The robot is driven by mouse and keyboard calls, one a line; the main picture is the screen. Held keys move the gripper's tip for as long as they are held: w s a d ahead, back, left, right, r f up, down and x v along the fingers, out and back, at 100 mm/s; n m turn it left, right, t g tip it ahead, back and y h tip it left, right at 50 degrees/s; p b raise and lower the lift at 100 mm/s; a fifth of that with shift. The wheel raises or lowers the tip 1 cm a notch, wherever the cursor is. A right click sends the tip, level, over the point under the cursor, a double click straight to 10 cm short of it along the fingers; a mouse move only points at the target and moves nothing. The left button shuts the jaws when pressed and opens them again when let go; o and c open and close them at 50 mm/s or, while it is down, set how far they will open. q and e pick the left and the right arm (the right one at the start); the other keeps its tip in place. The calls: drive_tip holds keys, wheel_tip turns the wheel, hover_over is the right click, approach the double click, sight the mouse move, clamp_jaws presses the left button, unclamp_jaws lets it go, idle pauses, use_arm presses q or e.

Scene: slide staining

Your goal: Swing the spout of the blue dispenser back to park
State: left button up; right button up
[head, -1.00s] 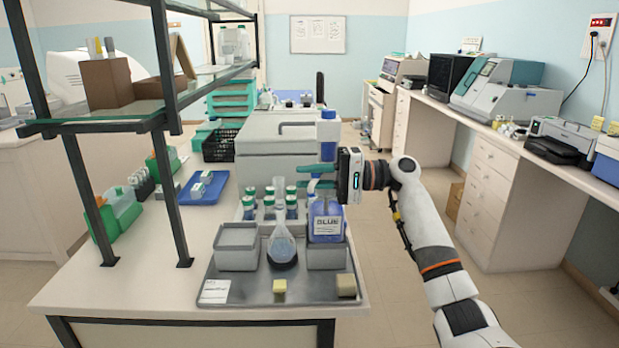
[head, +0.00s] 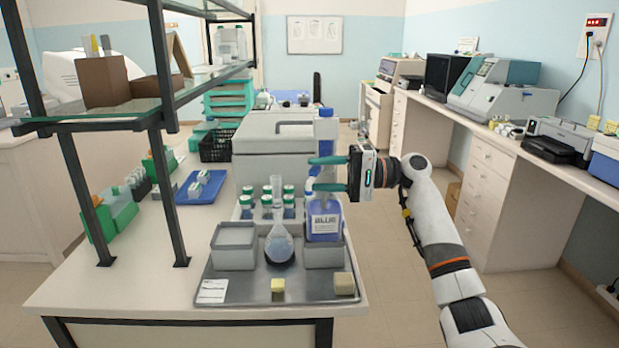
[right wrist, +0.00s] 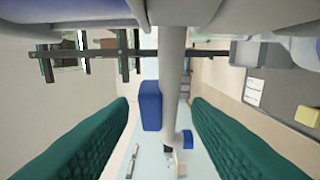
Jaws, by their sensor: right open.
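The blue dispenser (head: 324,222) is a bottle of blue liquid labelled BLUE, standing upright at the back right of the grey tray. Its neck and top are partly hidden behind my right gripper (head: 313,174). That gripper reaches in from the right at neck height, its two green fingers apart and nothing clamped between them. In the right wrist view, a pale tube (right wrist: 173,70) runs between the open green fingers (right wrist: 160,125), with a gap on each side. Which way the spout points is not clear in the head view. My left gripper is out of view.
A round flask (head: 279,243) with dark liquid stands left of the dispenser, between two grey boxes (head: 234,258). Several green-capped bottles (head: 267,200) stand behind. The tray (head: 250,290) also holds small yellowish blocks. A shelf frame (head: 168,150) stands at the left.

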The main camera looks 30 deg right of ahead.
drive_tip(key=b+v, duration=0.1)
drive_tip(key=v, duration=0.8)
drive_tip(key=shift+c, duration=0.3)
